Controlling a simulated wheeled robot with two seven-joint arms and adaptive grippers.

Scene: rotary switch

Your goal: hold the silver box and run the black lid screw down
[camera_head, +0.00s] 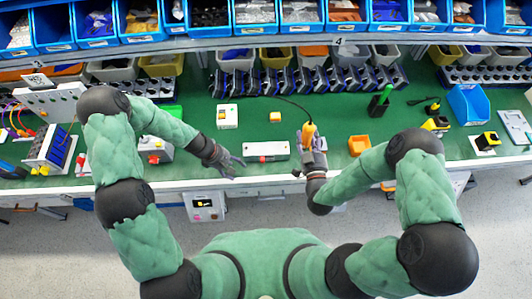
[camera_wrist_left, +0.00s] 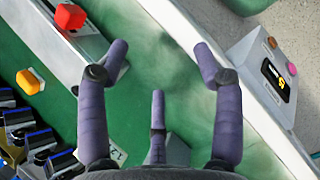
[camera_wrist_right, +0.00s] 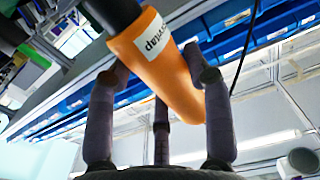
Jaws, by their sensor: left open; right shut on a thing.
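The long silver box (camera_head: 266,151) lies near the table's front edge, with a small red part on its near side. In the left wrist view the box (camera_wrist_left: 78,42) carries a red block at the upper left. My left gripper (camera_head: 236,163) is open and empty, left of the box; its spread fingers also show in the left wrist view (camera_wrist_left: 160,55). My right gripper (camera_head: 308,147) is shut on an orange screwdriver (camera_wrist_right: 160,70) with a black end and a white label, right of the box. I cannot make out the black lid or its screw.
A white button box (camera_head: 228,116) and a yellow block (camera_head: 275,117) stand behind the silver box. An orange bin (camera_head: 359,145) is to the right. A cable runs from the screwdriver towards the racks at the back. Green table surface is clear between these things.

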